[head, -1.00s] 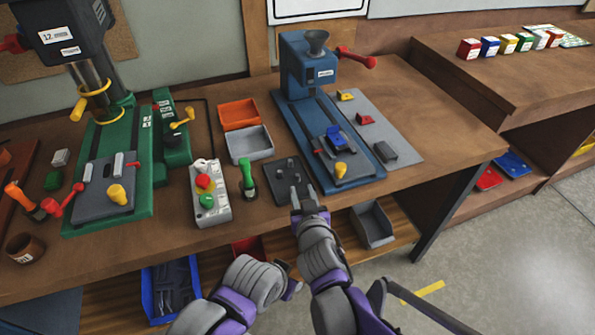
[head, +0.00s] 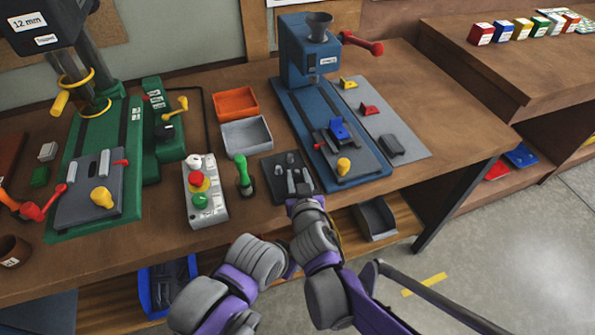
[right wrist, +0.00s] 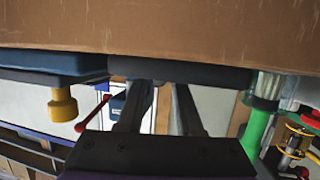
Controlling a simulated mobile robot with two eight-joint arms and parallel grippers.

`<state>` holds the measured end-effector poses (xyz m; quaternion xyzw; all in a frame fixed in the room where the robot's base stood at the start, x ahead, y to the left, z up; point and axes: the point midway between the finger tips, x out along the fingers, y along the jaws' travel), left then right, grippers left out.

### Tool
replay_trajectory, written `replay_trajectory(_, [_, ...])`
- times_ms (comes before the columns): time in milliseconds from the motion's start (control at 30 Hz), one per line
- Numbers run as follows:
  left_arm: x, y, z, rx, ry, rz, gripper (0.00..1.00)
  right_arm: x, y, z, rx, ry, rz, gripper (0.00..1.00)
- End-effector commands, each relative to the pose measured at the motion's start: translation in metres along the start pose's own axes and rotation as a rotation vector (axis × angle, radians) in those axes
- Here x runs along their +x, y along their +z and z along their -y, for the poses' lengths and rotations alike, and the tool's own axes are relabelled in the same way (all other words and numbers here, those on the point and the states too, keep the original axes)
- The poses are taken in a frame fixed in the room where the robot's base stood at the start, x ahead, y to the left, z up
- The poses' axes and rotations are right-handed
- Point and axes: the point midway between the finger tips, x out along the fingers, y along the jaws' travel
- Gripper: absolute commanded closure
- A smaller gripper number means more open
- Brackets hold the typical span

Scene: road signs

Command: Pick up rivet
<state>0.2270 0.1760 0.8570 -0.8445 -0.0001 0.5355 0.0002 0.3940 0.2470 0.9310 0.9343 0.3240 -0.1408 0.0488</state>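Small grey rivets (head: 279,169) stand on a dark square tray (head: 268,191) near the bench's front edge. My right gripper (head: 297,184) is at the front of this tray, its fingers close to the rivets; I cannot tell if they touch one. In the right wrist view, which looks upside down, the two fingers (right wrist: 158,100) are spread apart with nothing seen between them. Their tips reach toward the dark tray edge (right wrist: 180,74). The rivets are not distinguishable there. My left arm is bent low beside the right one, and its gripper is hidden.
A green-handled tool (head: 243,175) stands just left of the tray. A blue press (head: 310,100) with a yellow knob (head: 343,166) is close on the right. A button box (head: 204,205) is further left. Orange (head: 235,103) and grey (head: 247,137) bins lie behind.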

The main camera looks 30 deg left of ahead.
Motion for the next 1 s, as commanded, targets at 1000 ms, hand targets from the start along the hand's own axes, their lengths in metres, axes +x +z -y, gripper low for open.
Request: replay_trajectory(1000, [-0.015, -0.010, 0.000, 0.000, 0.000, -0.006, 0.50, -0.023, -0.073, 0.000, -0.002, -0.001, -0.001, 1.00])
